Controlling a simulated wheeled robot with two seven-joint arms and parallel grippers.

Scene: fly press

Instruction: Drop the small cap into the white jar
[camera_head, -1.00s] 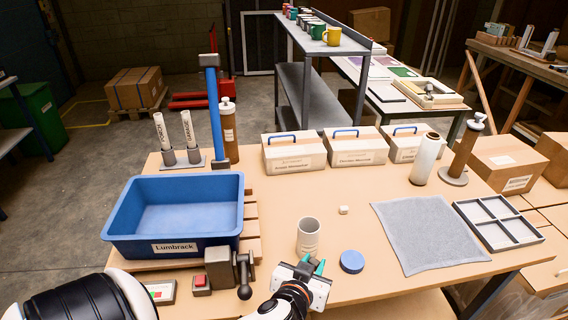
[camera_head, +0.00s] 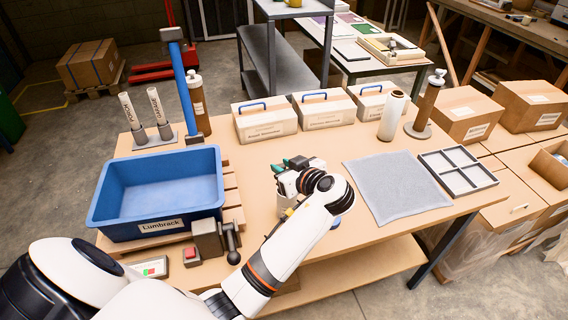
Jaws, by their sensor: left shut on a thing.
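My left gripper (camera_head: 288,165) is over the middle of the table, with its green fingertips pointing away from me. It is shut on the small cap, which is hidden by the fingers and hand. The white jar does not show clearly; my left forearm and hand cover the part of the table where it stood. My right gripper is not in view.
A blue Lumbrack bin (camera_head: 207,205) is at the left, with a lever clamp (camera_head: 209,240) in front of it. White boxes with blue handles (camera_head: 265,124) line the back. A blue disc (camera_head: 337,221) shows partly behind my arm. A grey cloth (camera_head: 398,187) and a divided tray (camera_head: 458,172) lie right.

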